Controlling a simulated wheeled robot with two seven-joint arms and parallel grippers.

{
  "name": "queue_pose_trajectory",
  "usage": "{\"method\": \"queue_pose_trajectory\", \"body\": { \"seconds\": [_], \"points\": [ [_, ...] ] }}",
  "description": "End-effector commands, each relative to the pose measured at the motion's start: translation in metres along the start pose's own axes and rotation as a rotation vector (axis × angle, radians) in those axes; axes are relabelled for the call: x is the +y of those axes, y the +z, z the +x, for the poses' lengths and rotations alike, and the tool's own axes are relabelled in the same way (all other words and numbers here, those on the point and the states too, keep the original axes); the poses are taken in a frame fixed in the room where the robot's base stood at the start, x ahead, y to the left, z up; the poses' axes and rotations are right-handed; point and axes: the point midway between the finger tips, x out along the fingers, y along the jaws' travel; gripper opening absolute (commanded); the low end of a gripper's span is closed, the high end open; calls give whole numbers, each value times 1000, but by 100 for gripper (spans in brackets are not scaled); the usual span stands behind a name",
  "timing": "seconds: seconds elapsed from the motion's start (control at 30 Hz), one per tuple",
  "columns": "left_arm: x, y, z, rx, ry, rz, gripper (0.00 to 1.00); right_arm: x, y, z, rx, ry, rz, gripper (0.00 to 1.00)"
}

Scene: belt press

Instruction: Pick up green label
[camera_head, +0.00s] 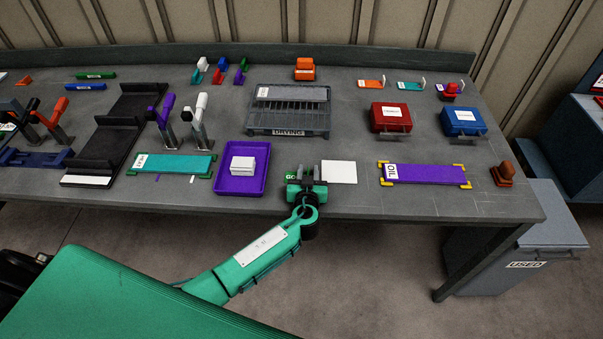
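A small green piece with white lettering (290,175), which looks like the green label, lies on the grey bench near its front edge. It is partly hidden by my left gripper (309,170). The gripper reaches in over the front edge, low over the bench, right beside the green piece. Its two dark fingers stand apart with a gap between them, and I see nothing held there. Whether a finger touches the green piece is too small to tell. My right gripper is not in view.
A purple tray (222,184) with white cards (243,168) stands left of the gripper. A white sheet (339,172) lies close to its right. A purple strip marked OIL (430,174) lies farther right. A dark rack (289,122) stands behind. A USED bin (525,265) stands off the bench's right end.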

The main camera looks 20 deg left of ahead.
Motion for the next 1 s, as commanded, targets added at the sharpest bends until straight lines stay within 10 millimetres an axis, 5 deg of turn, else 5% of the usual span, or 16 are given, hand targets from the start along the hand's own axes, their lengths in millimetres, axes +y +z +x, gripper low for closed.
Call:
{"method": "queue_pose_trajectory", "body": {
  "seconds": [0.27, 0.43, 1.0],
  "points": [
    [0, 0, 2, 0, 1, 0, 31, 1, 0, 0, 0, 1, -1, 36],
    [0, 0, 2, 0, 1, 0, 0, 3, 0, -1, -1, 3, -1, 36],
    [1, -1, 2, 1, 1, -2, 0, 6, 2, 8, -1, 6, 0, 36]
  ]
}}
